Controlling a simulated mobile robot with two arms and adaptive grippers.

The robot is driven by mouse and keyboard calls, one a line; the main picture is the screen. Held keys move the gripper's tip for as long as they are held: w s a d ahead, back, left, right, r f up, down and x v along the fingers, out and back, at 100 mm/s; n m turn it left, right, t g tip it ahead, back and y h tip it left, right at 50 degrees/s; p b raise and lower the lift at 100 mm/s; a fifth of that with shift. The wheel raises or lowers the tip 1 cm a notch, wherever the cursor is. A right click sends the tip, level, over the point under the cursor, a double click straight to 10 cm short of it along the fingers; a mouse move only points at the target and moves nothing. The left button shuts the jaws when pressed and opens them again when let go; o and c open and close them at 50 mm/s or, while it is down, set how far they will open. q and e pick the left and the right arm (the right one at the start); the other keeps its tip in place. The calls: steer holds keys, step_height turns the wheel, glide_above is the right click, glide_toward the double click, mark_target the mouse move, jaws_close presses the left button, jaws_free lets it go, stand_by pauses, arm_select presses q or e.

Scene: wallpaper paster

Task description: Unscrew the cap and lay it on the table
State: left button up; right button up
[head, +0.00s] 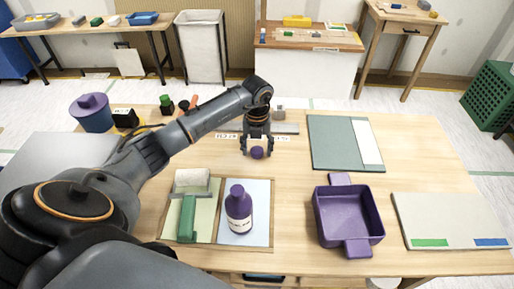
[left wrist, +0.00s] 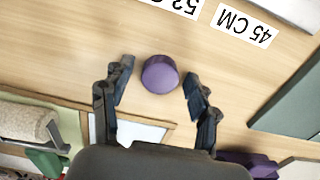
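The purple bottle (head: 239,212) with a white label stands upright on the pale blue panel of a board at the front. Its narrow purple neck shows with no wider cap on it. The round purple cap (head: 257,153) is at the middle of the table, away from the bottle, and seems to rest on the wood. My left gripper (head: 257,149) points down over it. In the left wrist view the cap (left wrist: 160,74) lies between the spread fingers, with gaps on both sides. My right gripper is not in view.
A green block and a roller (head: 192,181) lie left of the bottle. A purple tray with handles (head: 372,216) stands to the right. A grey-green board (head: 330,142) lies behind it. Paper number labels (left wrist: 243,26) lie near the cap. Bare wood lies between the cap and the bottle.

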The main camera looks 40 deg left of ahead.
mark_target(257, 150)
arm_select(q)
step_height(257, 150, up, 12)
steer(key=b, duration=0.1)
steer(key=shift+r, duration=0.2)
